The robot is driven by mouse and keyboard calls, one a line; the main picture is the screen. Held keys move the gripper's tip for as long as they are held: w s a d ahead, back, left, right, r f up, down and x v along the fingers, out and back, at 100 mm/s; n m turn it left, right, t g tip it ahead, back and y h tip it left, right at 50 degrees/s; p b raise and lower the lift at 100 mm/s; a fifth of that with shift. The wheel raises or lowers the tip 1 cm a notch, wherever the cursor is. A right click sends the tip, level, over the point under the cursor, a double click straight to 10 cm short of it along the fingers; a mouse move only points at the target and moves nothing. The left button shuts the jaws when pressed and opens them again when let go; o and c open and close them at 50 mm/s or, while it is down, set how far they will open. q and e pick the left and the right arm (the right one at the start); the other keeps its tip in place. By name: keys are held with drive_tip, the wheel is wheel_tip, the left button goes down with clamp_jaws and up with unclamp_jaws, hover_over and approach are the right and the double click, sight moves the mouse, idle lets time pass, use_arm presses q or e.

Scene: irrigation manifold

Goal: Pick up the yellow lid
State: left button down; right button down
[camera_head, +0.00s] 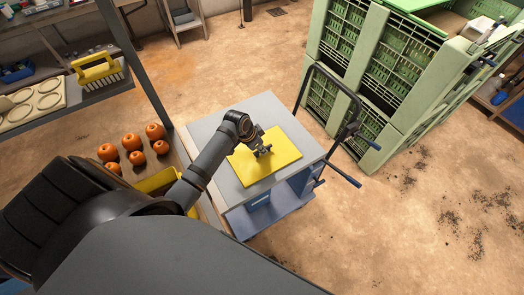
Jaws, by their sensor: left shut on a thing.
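The yellow lid (283,152) is a flat, roughly square sheet over the grey top of a cart (220,178). My left gripper (262,150) is over the middle of the lid and shut on it. The fingertips are small in this view, and the exact spot where they grip is hard to make out. I cannot tell whether the lid rests on the cart top or is slightly above it. My right gripper is not in view.
A cart handle (351,112) rises on the right. Green crates (408,68) stand at the upper right. Several orange fruits (132,142) and a yellow container (158,180) lie left of the cart. Open floor (400,230) lies to the lower right.

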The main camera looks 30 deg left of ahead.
use_arm(q)
drive_tip(key=shift+r+b, duration=0.4)
drive_tip(key=shift+r, duration=0.1)
drive_tip(key=s+d+r+b, duration=0.5)
drive_tip(key=s+r, duration=0.5)
drive_tip(key=s, duration=0.3)
drive_tip(key=shift+s, duration=0.2)
